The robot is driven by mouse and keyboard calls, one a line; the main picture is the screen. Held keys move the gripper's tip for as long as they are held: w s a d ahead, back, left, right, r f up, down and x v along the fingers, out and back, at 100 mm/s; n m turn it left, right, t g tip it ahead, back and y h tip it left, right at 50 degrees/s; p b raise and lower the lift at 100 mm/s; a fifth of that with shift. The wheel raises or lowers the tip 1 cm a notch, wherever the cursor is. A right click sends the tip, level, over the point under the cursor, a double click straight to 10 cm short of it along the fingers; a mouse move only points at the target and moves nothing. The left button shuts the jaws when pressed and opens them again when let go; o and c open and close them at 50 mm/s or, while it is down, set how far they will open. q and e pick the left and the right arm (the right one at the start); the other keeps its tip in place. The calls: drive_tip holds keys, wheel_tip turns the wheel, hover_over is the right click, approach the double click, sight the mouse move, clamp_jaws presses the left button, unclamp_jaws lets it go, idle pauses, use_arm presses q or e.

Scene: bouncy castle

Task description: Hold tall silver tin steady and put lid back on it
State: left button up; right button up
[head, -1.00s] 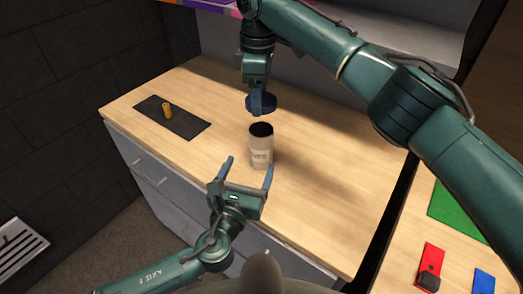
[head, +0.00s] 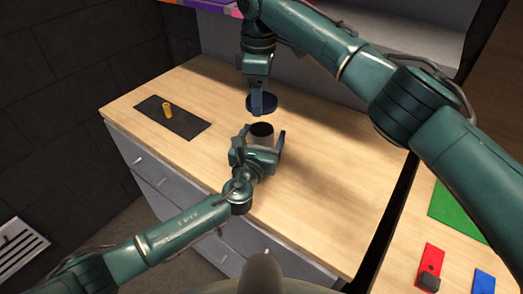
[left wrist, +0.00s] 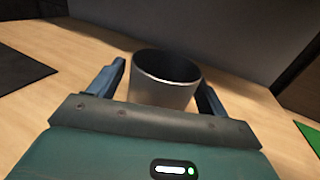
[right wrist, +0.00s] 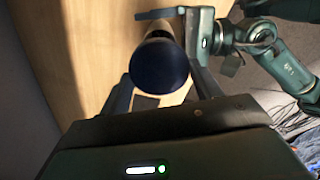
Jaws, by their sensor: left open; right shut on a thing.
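The tall silver tin (head: 261,142) stands upright on the wooden counter with its top open and dark inside. It also shows in the left wrist view (left wrist: 160,92). My left gripper (head: 262,133) is open, with one finger on each side of the tin's upper part; I cannot tell whether they touch it. My right gripper (head: 257,108) is shut on the round dark blue lid (head: 269,103), held above and slightly behind the tin's mouth, apart from it. In the right wrist view the lid (right wrist: 160,66) hides much of the tin.
A dark mat (head: 187,124) with a small orange-yellow cylinder (head: 168,110) lies on the counter (head: 320,200) to the left. The counter right of the tin is clear. A second surface at the right holds a green mat (head: 458,212), a red piece (head: 432,256) and a blue piece (head: 483,280).

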use_arm(q)
drive_tip(key=c, duration=1.5)
drive_tip(key=shift+o, duration=0.2)
use_arm(e)
hover_over(260, 124)
drive_tip(key=s, duration=0.3)
drive_tip(key=shift+w+f, duration=0.1)
drive_tip(key=shift+f, duration=2.4)
drive_tip(key=shift+f, duration=0.85)
drive_tip(key=shift+f, duration=0.65)
drive_tip(key=shift+f, duration=0.3)
use_arm(q)
drive_tip(key=shift+r, duration=0.1)
use_arm(e)
drive_tip(key=shift+r, duration=0.5)
